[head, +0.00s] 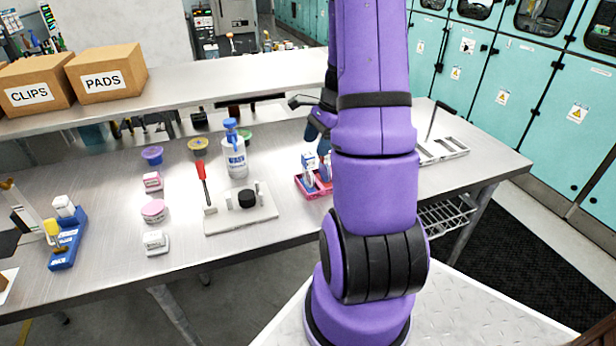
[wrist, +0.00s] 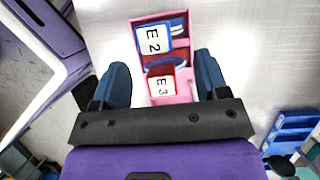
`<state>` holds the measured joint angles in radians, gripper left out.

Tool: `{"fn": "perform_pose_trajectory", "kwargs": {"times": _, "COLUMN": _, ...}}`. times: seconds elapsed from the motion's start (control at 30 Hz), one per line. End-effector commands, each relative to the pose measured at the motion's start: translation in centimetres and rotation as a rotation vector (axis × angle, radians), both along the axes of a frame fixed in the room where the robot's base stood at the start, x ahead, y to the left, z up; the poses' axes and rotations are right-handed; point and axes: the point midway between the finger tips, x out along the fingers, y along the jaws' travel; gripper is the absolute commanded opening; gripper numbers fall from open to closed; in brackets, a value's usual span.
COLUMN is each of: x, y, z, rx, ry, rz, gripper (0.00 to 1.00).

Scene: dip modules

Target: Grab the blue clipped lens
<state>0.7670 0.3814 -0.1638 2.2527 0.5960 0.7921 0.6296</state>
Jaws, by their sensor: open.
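A pink tray (wrist: 140,72) lies between and beyond my gripper's fingers in the wrist view. It also shows beside my arm in the head view (head: 300,186). In it, a blue-edged white piece marked E2 (wrist: 153,40) sits at the far end, with blue parts beside it. A red-edged white piece marked E3 (wrist: 162,86) sits nearer, with a blue rounded part (wrist: 166,62) next to it. I cannot tell which blue part is the clipped lens. My gripper (wrist: 162,63) is open and empty, its dark blue fingers on either side of the tray.
A white spray bottle (head: 236,158) and a pale board (head: 215,222) with a black knob stand left of the tray. A grey slotted rack (head: 452,152) is to the right. A shelf with CLIPS (head: 35,82) and PADS (head: 105,73) boxes runs behind. Bare table surrounds the tray.

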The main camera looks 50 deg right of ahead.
Motion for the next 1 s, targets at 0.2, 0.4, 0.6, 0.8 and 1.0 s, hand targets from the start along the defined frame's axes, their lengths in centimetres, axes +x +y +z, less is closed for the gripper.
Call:
{"fn": "perform_pose_trajectory", "kwargs": {"times": 0.2, "x": 0.3, "y": 0.9, "z": -1.3, "rx": 0.0, "ry": 0.0, "rz": 0.001, "gripper": 0.68}}
{"fn": "perform_pose_trajectory", "kwargs": {"times": 0.4, "x": 0.7, "y": 2.4, "z": -3.7, "rx": 0.0, "ry": 0.001, "rz": 0.0, "gripper": 0.68}}
{"fn": "perform_pose_trajectory", "kwargs": {"times": 0.6, "x": 0.9, "y": 2.8, "z": -4.7, "rx": -0.001, "ry": 0.0, "rz": 0.0, "gripper": 0.68}}
{"fn": "perform_pose_trajectory", "kwargs": {"times": 0.8, "x": 1.0, "y": 2.8, "z": -4.7, "rx": -0.002, "ry": -0.002, "rz": 0.0, "gripper": 0.66}}
{"fn": "perform_pose_trajectory", "kwargs": {"times": 1.0, "x": 1.0, "y": 2.8, "z": -4.7, "rx": -0.002, "ry": -0.002, "rz": 0.0, "gripper": 0.2}}
